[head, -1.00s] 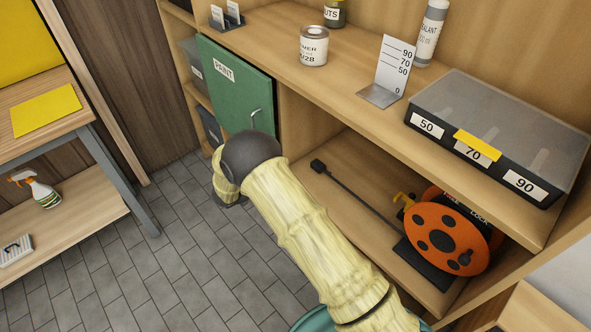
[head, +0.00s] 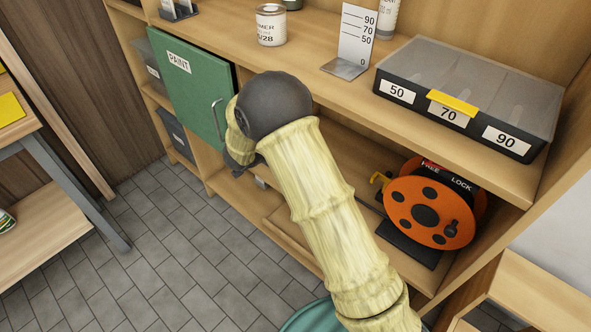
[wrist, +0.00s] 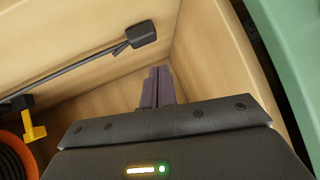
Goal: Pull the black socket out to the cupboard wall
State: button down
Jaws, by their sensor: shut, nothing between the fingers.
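The black socket (wrist: 143,32) is on the end of a dark cable (wrist: 75,73) inside the open lower compartment. The cable runs from the socket towards the orange cable reel (head: 428,212). In the head view my arm hides the socket. In the wrist view my gripper (wrist: 156,78) is shut and empty, its fingertips a little below the socket in the picture and apart from it. A pale wooden cupboard wall (wrist: 215,62) stands to the right of the socket in the wrist view.
A green door (head: 190,90) marked PAINT stands beside the compartment, close to my arm. The reel carries FREE and LOCK marks, with a yellow lever (wrist: 35,127) near it. A parts case (head: 465,95) and a can (head: 271,25) stand on the shelf above.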

jog(key=s+d+g+y+b, duration=0.2)
jog(key=s+d+y+b, duration=0.3)
jog(key=d, duration=0.6)
jog(key=s+b, duration=0.2)
jog(key=b, duration=0.1)
jog(key=shift+s+d+r+n+y, duration=0.2)
jog(key=shift+s+r+n+y, duration=0.1)
jog(key=shift+r+n, duration=0.1)
jog(key=shift+w+f, duration=0.1)
jog(key=b+x, duration=0.4)
jog(key=x, duration=0.6)
jog(key=shift+f+b, duration=0.15)
jog(key=shift+b, duration=0.2)
jog(key=shift+w+a+r+p, duration=0.3)
jog(key=shift+w+a+p, duration=0.4)
jog(key=shift+a+p, duration=0.15)
jog(key=shift+w+a+f+p, duration=0.1)
jog(key=shift+w+a+p, duration=0.4)
jog(key=shift+w, duration=0.25)
